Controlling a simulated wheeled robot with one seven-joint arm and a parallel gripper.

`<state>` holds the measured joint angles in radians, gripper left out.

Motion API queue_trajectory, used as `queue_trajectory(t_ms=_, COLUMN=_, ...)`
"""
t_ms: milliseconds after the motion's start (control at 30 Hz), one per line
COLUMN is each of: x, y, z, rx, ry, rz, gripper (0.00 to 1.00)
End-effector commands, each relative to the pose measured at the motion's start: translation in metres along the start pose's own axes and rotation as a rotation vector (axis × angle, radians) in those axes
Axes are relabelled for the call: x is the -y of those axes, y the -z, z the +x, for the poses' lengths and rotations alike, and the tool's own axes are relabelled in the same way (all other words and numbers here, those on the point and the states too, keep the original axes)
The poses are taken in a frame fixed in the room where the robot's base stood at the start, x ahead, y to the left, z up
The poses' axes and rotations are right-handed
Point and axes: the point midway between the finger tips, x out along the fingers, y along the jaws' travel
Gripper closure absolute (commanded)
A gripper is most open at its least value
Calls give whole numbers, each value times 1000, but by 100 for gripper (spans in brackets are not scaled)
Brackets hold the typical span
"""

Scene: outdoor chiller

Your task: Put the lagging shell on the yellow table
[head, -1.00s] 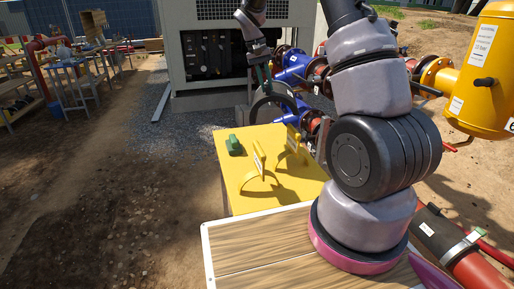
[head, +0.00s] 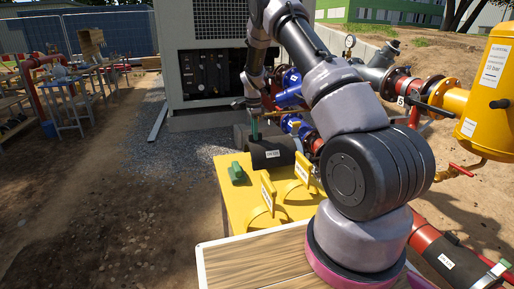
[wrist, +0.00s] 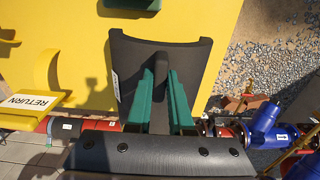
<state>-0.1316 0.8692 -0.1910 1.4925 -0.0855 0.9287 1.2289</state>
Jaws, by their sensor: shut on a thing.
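The lagging shell (head: 272,154) is a black half-round piece with a white label. It hangs from my gripper (head: 254,130) at the far edge of the yellow table (head: 228,199). In the wrist view, the green fingers of my gripper (wrist: 162,90) are shut on a raised part of the shell (wrist: 190,55). There the shell overlaps the yellow table top (wrist: 223,15) and its edge. I cannot tell whether it touches the table.
A small green object (head: 236,174) and two yellow curved stands (head: 263,215) (head: 301,188) with upright plates occupy the table. Blue pipework (head: 288,95) and the chiller (head: 205,75) stand behind. Gravel ground (head: 170,135) lies open to the left.

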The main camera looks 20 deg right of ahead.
Motion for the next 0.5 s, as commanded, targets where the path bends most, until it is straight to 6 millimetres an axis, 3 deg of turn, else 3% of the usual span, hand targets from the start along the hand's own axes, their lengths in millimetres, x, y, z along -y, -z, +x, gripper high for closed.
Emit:
queue_trajectory(t_ms=300, x=0, y=0, z=36, rx=0, ry=-1, rz=-1, gripper=100)
queue_trajectory(t_ms=500, x=0, y=-1, z=40, rx=0, ry=2, rz=-1, gripper=100)
